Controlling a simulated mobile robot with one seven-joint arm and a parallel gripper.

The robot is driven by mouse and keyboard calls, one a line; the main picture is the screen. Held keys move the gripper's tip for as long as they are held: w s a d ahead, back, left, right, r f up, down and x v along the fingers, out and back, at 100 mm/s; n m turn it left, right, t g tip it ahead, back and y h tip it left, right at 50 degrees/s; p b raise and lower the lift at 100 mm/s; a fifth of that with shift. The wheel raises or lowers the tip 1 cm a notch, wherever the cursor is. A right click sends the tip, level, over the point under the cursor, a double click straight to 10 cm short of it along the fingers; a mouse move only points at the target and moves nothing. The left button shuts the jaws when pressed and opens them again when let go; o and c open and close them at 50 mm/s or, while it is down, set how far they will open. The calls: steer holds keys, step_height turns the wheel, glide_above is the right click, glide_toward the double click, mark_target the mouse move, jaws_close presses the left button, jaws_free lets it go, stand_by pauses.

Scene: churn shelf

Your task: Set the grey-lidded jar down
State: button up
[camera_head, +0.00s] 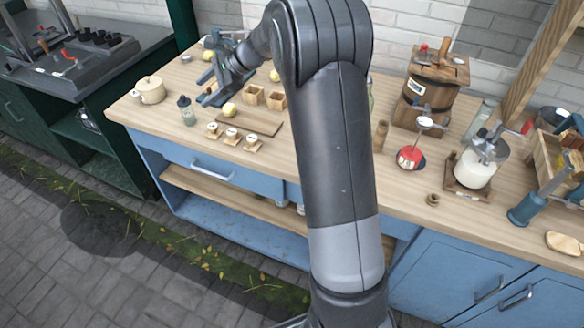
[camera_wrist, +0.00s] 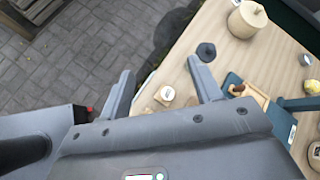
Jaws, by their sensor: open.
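The grey-lidded jar (camera_head: 186,115) stands upright on the wooden counter near its front left edge, a small jar with a dark lid. In the wrist view its dark lid (camera_wrist: 206,52) shows just beyond the tip of the right-hand finger, with the body mostly hidden. My gripper (camera_wrist: 160,75) is open, with its two fingers wide apart and nothing seen held between them. In the head view my arm reaches to the back left of the counter, and the fingers are hard to make out there.
A cream lidded pot (camera_head: 150,90) stands left of the jar. Small labelled wooden stands (camera_head: 232,135) and a yellow ball (camera_head: 230,110) are to its right. Two small wooden boxes (camera_head: 254,95) sit behind.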

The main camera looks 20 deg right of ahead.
steer(key=s+d+r+n+h, duration=0.1)
steer(key=s+r+n+h, duration=0.25)
steer(key=s, duration=0.75)
steer(key=s+d+r+n+h, duration=0.15)
steer(key=s+r+n, duration=0.35)
steer(key=s, duration=0.6)
steer(key=s+d+f+n+t+h, duration=0.1)
steer(key=s+d+n+h, duration=0.1)
steer(key=s, duration=0.7)
steer(key=s+d+f+n+t+h, duration=0.1)
steer(key=s+d+f+n+h, duration=0.1)
steer(key=s+n, duration=0.4)
steer(key=s+d+h, duration=0.1)
steer(key=s+d, duration=0.1)
steer(key=s, duration=0.1)
steer(key=shift+s+d, duration=0.2)
steer(key=shift+s, duration=0.1)
